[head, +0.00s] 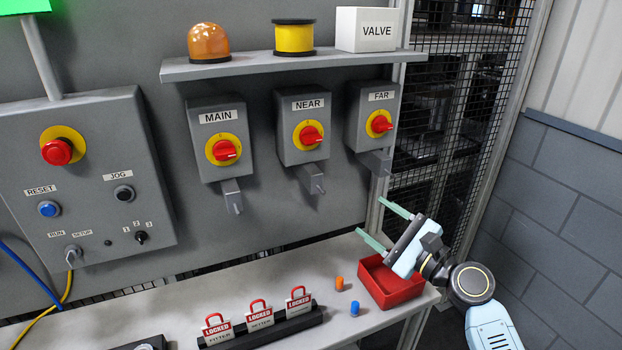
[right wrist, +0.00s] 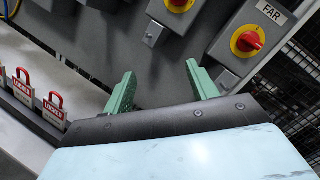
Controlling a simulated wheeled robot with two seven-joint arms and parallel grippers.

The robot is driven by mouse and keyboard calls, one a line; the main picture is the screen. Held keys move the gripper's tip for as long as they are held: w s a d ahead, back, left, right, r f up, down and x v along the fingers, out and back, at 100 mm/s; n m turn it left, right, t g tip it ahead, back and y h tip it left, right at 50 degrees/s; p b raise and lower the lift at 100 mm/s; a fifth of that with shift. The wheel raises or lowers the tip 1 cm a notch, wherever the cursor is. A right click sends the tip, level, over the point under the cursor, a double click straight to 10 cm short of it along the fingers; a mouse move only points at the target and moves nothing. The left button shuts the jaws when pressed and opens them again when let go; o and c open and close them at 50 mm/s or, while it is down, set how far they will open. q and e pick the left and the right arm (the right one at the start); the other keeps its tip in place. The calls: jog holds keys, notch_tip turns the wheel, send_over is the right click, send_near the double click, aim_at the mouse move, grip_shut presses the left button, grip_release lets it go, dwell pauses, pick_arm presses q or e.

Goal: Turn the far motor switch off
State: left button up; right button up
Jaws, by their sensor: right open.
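The FAR switch box (head: 365,105) is the rightmost of three grey boxes on the panel. Its red knob on a yellow ring (head: 379,124) sits with its handle roughly sideways, tilted a little. It also shows at the upper right of the right wrist view (right wrist: 248,41). My right gripper (head: 382,222) is below the FAR box, above the red tray, with its two green fingers apart and nothing between them. In the right wrist view the fingers (right wrist: 162,85) point toward the panel, apart from the knob. My left gripper is not in view.
The MAIN box (head: 210,160) and NEAR box (head: 300,155) stand left of FAR under a shelf (head: 290,64). A red tray (head: 390,290), orange and blue pegs and several red-and-white padlocks (head: 260,317) are on the bench. A mesh fence (head: 440,110) stands right.

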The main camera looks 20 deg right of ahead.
aim_at(386, 128)
jog(key=w+d+r+m+t+h, duration=0.45)
jog(key=d+r+m+h, duration=0.2)
jog(key=d+m, duration=0.55)
jog(key=shift+m+y, duration=0.25)
jog(key=shift+m, duration=0.05)
jog(key=x, duration=0.4)
jog(key=a+p+x, duration=0.1)
jog(key=x, duration=0.3)
jog(key=p+x, duration=0.1)
jog(key=x, duration=0.3)
jog(key=shift+s+a+r, duration=0.1)
jog(key=shift+a+r, duration=0.1)
jog(key=shift+r, duration=0.05)
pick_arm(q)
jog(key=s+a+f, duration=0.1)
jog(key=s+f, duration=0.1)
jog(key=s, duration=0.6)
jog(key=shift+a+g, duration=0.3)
